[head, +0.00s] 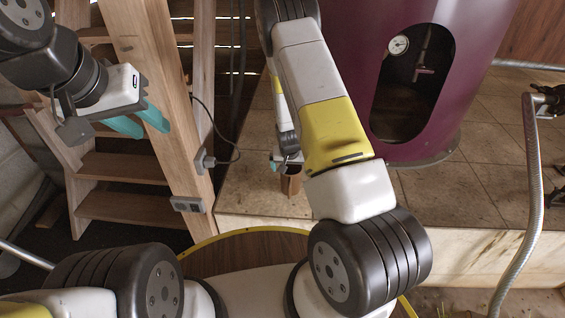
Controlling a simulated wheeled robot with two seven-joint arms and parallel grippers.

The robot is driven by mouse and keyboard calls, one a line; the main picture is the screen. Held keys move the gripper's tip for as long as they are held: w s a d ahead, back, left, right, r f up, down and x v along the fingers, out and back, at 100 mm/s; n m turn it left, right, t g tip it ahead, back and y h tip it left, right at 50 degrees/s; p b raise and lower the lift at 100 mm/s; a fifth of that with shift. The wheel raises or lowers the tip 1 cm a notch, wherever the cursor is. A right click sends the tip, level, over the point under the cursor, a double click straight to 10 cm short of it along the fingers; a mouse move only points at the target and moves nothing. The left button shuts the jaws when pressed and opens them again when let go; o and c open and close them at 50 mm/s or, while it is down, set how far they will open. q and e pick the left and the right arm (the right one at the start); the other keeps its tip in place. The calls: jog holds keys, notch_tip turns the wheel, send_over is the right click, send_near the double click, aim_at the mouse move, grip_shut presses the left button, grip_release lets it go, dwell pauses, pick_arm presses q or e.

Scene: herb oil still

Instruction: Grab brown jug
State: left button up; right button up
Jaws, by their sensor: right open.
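A brown jug (291,186) stands near the front edge of the tiled platform, partly hidden behind my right arm. My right gripper (287,163) is right above the jug's top, mostly covered by my own arm. It is open, but I cannot tell whether its fingers touch or surround the jug. My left gripper (142,121) with teal fingers is at the upper left, in front of the wooden stairs. Its fingers are apart with nothing between them.
A big purple still (345,60) with an oval opening and a gauge stands behind the jug on the tiled platform (487,185). Wooden stairs (125,168) rise at the left, with a socket box and cable on the side. A bent metal hose (533,180) runs at the right.

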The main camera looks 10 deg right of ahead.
jog(key=x, duration=0.8)
jog(key=shift+d, duration=0.1)
jog(key=c, duration=1.4)
jog(key=shift+r, duration=0.1)
jog(key=shift+c, duration=0.2)
